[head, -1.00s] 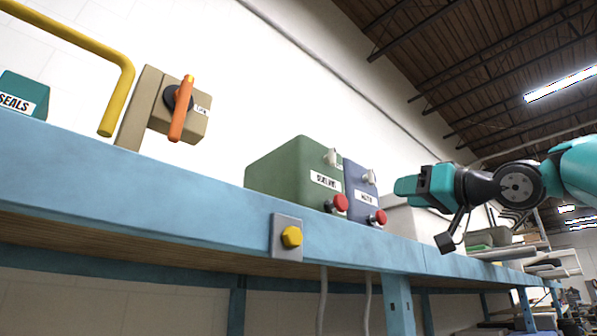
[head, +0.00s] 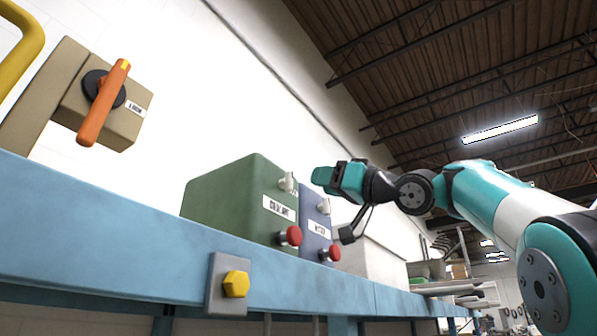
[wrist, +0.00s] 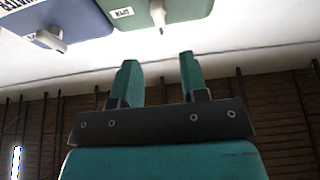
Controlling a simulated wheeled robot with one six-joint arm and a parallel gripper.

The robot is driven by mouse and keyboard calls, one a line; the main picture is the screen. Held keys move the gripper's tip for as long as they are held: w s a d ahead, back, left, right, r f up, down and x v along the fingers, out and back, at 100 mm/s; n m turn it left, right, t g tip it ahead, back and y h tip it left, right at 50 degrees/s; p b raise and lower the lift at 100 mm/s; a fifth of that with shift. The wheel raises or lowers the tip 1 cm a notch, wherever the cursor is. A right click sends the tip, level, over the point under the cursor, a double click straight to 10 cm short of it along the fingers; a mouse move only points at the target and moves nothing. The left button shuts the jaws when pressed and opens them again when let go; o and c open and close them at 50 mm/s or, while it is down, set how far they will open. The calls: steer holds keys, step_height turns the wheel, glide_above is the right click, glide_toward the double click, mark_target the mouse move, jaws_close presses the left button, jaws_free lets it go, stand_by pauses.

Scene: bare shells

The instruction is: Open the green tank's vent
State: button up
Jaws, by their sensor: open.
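The green tank (head: 222,205) stands on the blue bench, with a white label reading roughly "COOLANT". A pale vent lever (head: 287,182) is on its upper front, and a red knob (head: 288,237) is below. In the wrist view the green tank (wrist: 188,8) is at the top edge, its pale lever (wrist: 158,13) beyond my finger gap. My gripper (head: 318,178) is up at the tanks' lever height, right of the green tank's lever in the head view. In the wrist view my gripper (wrist: 160,76) is open and empty, its fingers apart from the lever.
A blue tank (head: 314,232) with its own pale lever (head: 324,206) and red knob (head: 331,253) stands right beside the green one. A yellow button (head: 235,285) sits on the bench edge (head: 120,246). A beige box with an orange handle (head: 104,102) is at left.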

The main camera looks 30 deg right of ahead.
mark_target(293, 178)
steer(key=p+x, duration=0.3)
steer(key=x, duration=0.4)
steer(key=shift+w+a+r+p, duration=0.15)
steer(key=shift+w+r+p, duration=0.15)
steer(key=shift+r+p, duration=0.1)
steer(key=shift+w+a, duration=0.2)
steer(key=shift+w, duration=0.3)
